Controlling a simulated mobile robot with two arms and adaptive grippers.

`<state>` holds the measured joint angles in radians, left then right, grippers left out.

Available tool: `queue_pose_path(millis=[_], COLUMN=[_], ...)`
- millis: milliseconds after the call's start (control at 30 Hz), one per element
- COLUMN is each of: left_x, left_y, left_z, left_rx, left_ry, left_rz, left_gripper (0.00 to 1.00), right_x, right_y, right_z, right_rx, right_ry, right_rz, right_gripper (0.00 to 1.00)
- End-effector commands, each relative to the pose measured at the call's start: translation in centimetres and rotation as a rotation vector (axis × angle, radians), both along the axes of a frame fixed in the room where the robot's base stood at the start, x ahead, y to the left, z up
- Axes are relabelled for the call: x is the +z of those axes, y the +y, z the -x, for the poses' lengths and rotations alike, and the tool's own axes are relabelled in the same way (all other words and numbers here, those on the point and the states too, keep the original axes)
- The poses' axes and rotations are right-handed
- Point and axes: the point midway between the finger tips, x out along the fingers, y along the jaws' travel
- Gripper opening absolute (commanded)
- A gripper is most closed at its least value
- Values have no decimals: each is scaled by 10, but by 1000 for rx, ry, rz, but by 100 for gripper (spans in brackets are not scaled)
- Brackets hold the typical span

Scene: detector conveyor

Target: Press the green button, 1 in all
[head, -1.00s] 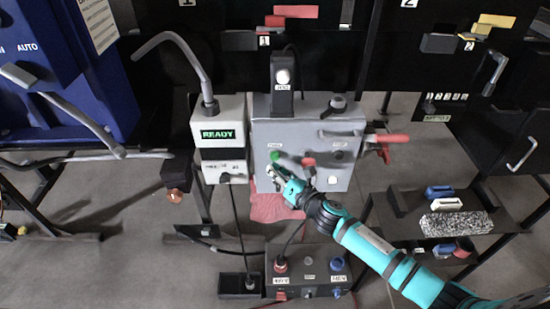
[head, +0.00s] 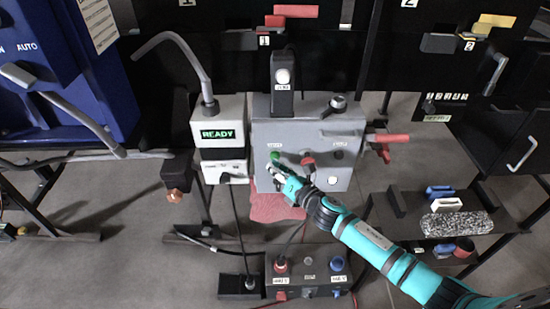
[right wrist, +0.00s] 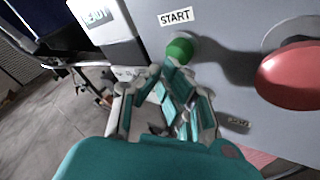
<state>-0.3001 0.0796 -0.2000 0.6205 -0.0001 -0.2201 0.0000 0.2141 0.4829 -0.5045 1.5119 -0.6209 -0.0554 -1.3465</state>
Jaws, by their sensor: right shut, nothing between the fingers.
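The green button (head: 275,156) sits on the front of a grey control box (head: 290,132), and in the right wrist view the green button (right wrist: 180,50) is under a START label (right wrist: 175,17). My right gripper (head: 273,167) is shut and empty, just below the green button. In the right wrist view my right gripper's fingertips (right wrist: 172,68) are close under the button and overlap its lower edge. I cannot tell whether they touch it. My left gripper is not in view.
A red knob (right wrist: 295,75) stands out on the box, right of the green button. A box with a READY display (head: 218,134) stands at the left. A red-handled lever (head: 390,138) sticks out at the right. A smaller control box (head: 309,265) lies below.

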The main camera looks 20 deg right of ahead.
Motion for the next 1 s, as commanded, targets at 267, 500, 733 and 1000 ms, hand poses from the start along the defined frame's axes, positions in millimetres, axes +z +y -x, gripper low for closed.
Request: queue_pose_path(millis=[267, 500, 733, 1000], left_x=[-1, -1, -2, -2], left_y=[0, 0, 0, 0], left_z=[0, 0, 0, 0], left_rx=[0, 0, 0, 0], left_ry=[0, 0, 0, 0], left_rz=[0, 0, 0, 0], left_gripper=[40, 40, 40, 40], right_x=[0, 0, 0, 1], right_y=[-1, -2, -3, -3], right_z=[-4, -6, -9, -10], right_rx=[1, 0, 0, 0], right_ry=[-1, 0, -1, -1], right_rz=[1, 1, 1, 1], right_gripper=[0, 0, 0, 0])
